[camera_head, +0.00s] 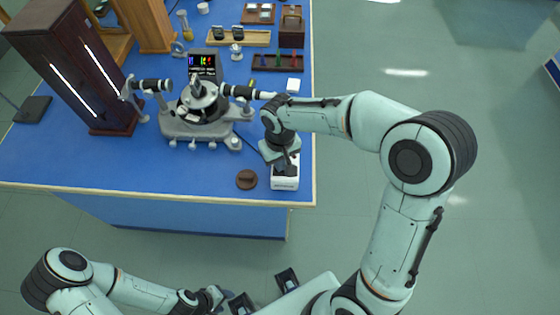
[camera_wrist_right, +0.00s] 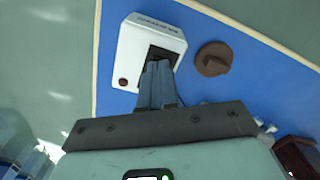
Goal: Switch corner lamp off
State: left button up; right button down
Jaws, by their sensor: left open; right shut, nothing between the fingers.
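A white box (camera_head: 285,183) with dark lettering sits at the near right corner of the blue bench. In the right wrist view the white box (camera_wrist_right: 133,55) shows a dark recess in its top and a small dark red-brown dot. My right gripper (camera_wrist_right: 157,66) is shut and empty, its fingertips at the recess; I cannot tell whether they touch. In the head view the right gripper (camera_head: 285,167) hides part of the box. My left gripper (camera_head: 264,292) is open and empty, low in front of the bench. Which thing is the corner lamp is unclear.
A brown round piece (camera_head: 246,180) lies left of the box. A spectrometer (camera_head: 200,110) stands behind it. A tall dark wooden cabinet (camera_head: 70,60) with bright slits stands at the left. Racks and trays (camera_head: 277,62) are at the back. Floor right of the bench is clear.

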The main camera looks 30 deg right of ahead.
jog(key=shift+w+r+p, duration=0.1)
jog(key=shift+r+p, duration=0.7)
jog(key=shift+r, duration=0.45)
jog(key=shift+r+p, duration=1.2)
jog(key=shift+r, duration=1.05)
pick_arm(q)
jog(key=w+r, duration=0.3)
jog(key=r, duration=0.2)
jog(key=shift+w, duration=0.25)
jog(key=shift+s+f, duration=0.1)
pick_arm(e)
jog(key=shift+f, duration=0.1)
